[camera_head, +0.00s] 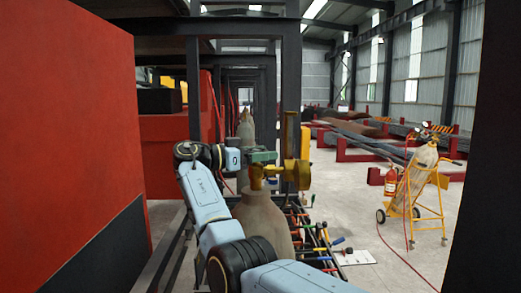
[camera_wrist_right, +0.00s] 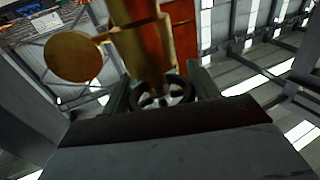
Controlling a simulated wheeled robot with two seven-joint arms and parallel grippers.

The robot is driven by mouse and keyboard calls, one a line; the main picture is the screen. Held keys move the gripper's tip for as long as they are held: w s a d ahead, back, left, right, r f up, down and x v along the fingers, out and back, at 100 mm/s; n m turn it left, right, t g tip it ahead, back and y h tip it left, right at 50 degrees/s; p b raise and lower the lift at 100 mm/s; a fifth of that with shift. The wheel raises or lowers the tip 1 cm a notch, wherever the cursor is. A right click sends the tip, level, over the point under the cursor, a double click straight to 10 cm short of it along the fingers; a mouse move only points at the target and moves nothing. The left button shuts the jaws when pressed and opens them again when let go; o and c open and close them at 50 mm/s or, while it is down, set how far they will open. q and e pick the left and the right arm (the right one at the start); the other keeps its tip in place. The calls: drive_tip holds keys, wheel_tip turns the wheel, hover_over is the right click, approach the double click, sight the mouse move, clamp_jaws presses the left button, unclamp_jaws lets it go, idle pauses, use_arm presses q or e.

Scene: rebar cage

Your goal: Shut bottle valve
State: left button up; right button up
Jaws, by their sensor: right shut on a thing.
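A beige gas bottle (camera_head: 263,222) stands upright in front of me, with a yellow brass valve and regulator (camera_head: 298,173) on top. My right gripper (camera_head: 262,157) is at the top of the bottle, its arm reaching up on the left. In the right wrist view a dark round valve handwheel (camera_wrist_right: 163,94) lies between the two fingers of the right gripper (camera_wrist_right: 163,88), which is shut on it. The brass body (camera_wrist_right: 142,45) and a round gauge (camera_wrist_right: 74,56) are beyond it. In the head view the gripper hides the handwheel. My left gripper is not in view.
A large red panel (camera_head: 75,120) fills the left side. A dark post (camera_head: 290,80) rises behind the bottle. Tools with coloured handles (camera_head: 318,240) are at the bottle's right.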

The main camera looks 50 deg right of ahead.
drive_tip(key=shift+s+m+g+y+p, duration=0.1)
drive_tip(key=shift+m+g+y+p, duration=0.85)
drive_tip(key=shift+g+p, duration=0.5)
drive_tip(key=shift+a+f+m, duration=0.1)
drive_tip(key=shift+m, duration=0.15)
drive_tip(key=o, duration=1)
drive_tip(key=shift+c, duration=0.2)
